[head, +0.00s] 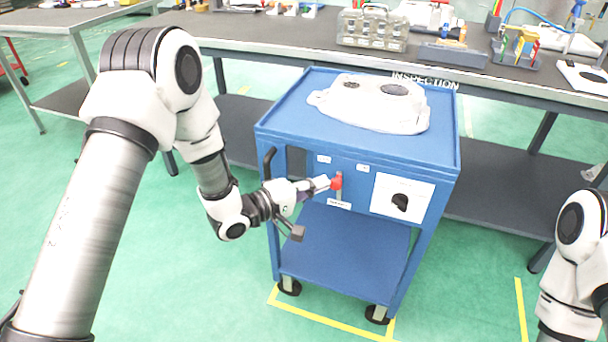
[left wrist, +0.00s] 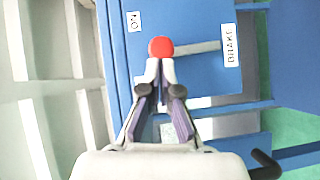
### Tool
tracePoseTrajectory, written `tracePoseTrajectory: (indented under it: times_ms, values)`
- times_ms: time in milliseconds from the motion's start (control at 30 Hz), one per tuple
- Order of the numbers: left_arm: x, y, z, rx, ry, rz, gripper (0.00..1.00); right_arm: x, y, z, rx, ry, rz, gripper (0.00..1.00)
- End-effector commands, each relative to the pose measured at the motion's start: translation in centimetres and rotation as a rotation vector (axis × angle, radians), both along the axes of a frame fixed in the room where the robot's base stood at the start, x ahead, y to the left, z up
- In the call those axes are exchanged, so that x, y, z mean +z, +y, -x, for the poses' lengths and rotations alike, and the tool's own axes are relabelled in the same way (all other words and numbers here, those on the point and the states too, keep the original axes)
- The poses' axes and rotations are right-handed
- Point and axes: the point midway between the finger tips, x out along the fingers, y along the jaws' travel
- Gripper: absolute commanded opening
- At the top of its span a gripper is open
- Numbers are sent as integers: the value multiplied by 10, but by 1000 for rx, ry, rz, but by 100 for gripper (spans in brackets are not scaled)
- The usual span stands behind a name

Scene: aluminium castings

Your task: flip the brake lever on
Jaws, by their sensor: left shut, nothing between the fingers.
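The brake lever (head: 338,184) is on the front panel of the blue cart, with a red knob at its upper end. It stands about upright above the BRAKE label (left wrist: 231,46), between two small upper labels. In the left wrist view, the red knob (left wrist: 160,46) is at the end of the grey lever shaft (left wrist: 195,48), and the ON label (left wrist: 135,21) is nearby. My left gripper (head: 325,184) is shut and empty. Its tips sit against or right beside the knob, on its left side in the head view; exact contact is unclear. My right gripper is out of view.
The blue cart (head: 268,130) carries a pale casting (head: 375,105) on top. A black rotary knob (head: 400,202) on a white plate is right of the lever. A cart handle (head: 268,162) is at the left. A long workbench (head: 260,45) stands behind.

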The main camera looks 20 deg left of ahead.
Motion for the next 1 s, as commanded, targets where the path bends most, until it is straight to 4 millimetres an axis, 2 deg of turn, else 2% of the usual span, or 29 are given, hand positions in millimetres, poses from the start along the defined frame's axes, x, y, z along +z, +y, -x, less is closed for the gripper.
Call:
tracePoseTrajectory:
  times_ms: [33, 100, 400, 533, 1000]
  values:
    - [11, -5, 1, -3, 0, -45, 0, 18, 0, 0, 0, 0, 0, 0]
    - [13, -10, 1, -4, -2, -113, 0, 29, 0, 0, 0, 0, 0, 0]
    - [13, -31, 1, -3, -11, -363, 0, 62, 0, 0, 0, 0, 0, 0]
    - [11, -36, 2, -2, -14, -430, 0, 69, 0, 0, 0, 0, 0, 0]
    - [8, -42, 2, 0, -15, -422, 0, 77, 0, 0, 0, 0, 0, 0]
